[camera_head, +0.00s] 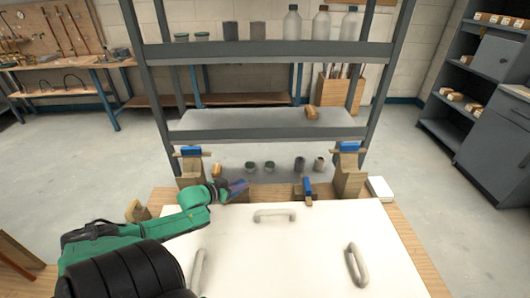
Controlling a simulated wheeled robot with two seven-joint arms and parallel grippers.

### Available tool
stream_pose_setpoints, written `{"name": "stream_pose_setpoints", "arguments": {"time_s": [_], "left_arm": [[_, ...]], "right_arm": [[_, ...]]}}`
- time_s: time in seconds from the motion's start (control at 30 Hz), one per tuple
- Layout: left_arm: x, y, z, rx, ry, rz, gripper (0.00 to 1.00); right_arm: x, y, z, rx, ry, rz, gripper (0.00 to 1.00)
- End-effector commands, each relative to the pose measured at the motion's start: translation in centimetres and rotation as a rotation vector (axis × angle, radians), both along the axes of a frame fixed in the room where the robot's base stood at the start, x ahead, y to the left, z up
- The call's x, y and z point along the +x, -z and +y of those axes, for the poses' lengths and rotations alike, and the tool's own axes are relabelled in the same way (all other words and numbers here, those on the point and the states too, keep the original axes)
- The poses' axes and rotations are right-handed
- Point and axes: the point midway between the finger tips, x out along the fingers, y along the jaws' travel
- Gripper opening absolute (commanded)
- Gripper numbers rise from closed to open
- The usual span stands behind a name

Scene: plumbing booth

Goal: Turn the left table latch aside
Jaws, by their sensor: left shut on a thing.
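My left arm, green, reaches in from the left over the table. Its gripper (236,188) is at the far edge of the white panel and is shut on the left table latch (239,184). Only a little blue of this latch shows at the fingers; the rest is hidden. A similar blue and wood latch (308,188) stands to the right on the same far edge, apart from the gripper. My right gripper is not in view.
The white panel (290,250) lies on the wooden table with several grey handles. Wooden posts with blue-topped latches stand behind at left (190,152) and right (349,147). A grey shelf rack (262,133) with jars and bottles rises beyond. A white box (380,188) sits at right.

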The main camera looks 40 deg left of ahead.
Motion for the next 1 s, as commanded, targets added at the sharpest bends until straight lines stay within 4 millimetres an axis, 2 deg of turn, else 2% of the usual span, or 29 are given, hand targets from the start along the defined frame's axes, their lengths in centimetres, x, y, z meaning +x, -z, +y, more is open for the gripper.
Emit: {"name": "stream_pose_setpoints", "arguments": {"time_s": [0.1, 0.33, 0.93, 0.97, 1.0], "left_arm": [[-0.6, 0.6, 0.5, 0.005, 0.070, 0.003, 0.00], [-0.9, 0.4, 0.4, 0.000, 0.169, -0.001, 0.00], [-1.0, 0.3, 0.3, -0.003, 0.213, 0.001, 0.00], [-1.0, 0.3, 0.3, -0.003, 0.213, 0.001, 0.33], [-1.0, 0.3, 0.3, -0.003, 0.213, 0.001, 0.48]], "right_arm": [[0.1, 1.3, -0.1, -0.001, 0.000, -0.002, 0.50], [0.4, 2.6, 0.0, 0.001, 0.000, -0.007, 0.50], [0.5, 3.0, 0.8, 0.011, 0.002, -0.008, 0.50], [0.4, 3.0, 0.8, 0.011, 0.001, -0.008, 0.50], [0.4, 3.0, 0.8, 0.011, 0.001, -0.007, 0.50]]}}
